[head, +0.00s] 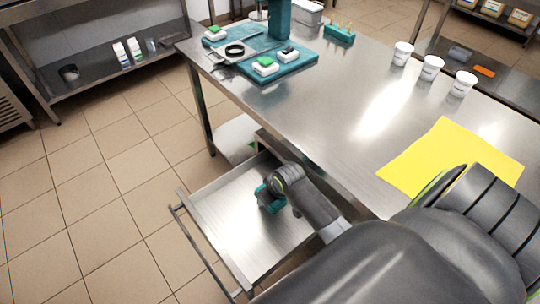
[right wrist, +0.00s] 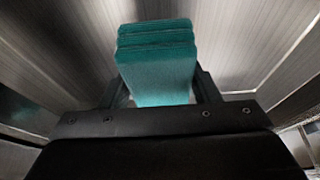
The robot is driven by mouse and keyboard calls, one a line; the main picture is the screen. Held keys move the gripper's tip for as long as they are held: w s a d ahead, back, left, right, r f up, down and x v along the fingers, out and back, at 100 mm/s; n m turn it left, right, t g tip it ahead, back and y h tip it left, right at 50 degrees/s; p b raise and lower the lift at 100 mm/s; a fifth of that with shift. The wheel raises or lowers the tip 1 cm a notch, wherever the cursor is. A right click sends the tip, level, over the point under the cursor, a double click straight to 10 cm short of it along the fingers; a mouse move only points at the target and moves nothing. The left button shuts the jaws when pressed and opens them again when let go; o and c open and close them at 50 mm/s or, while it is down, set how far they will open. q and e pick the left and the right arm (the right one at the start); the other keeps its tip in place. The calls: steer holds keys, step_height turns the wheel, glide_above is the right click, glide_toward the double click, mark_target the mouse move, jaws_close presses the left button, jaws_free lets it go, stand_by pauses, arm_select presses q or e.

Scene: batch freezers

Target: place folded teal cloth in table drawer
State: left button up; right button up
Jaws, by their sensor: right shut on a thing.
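The folded teal cloth (right wrist: 157,70) is between the two fingers of my right gripper (right wrist: 160,95) in the right wrist view, with metal walls around it. In the head view the teal cloth (head: 272,203) shows partly below the right gripper (head: 270,196), inside the open table drawer (head: 215,217). The gripper hides part of the cloth. I cannot tell if the cloth touches the drawer floor. The drawer is pulled out from under the steel table and is otherwise bare. My left gripper is not in view.
The steel table (head: 330,110) carries a yellow sheet (head: 450,160), several white cups (head: 431,67) and teal trays with green-topped items (head: 264,66). Tiled floor lies open at left.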

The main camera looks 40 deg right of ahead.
steer(key=shift+f, duration=0.45)
step_height(320, 180, down, 3)
steer(key=shift+r+b, duration=0.2)
steer(key=shift+b, duration=0.15)
steer(key=shift+f, duration=0.3)
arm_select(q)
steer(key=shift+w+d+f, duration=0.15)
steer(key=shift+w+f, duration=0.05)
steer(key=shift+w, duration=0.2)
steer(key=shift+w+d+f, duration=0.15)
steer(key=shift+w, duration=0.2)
arm_select(e)
steer(key=shift+f, duration=0.1)
steer(key=o, duration=1)
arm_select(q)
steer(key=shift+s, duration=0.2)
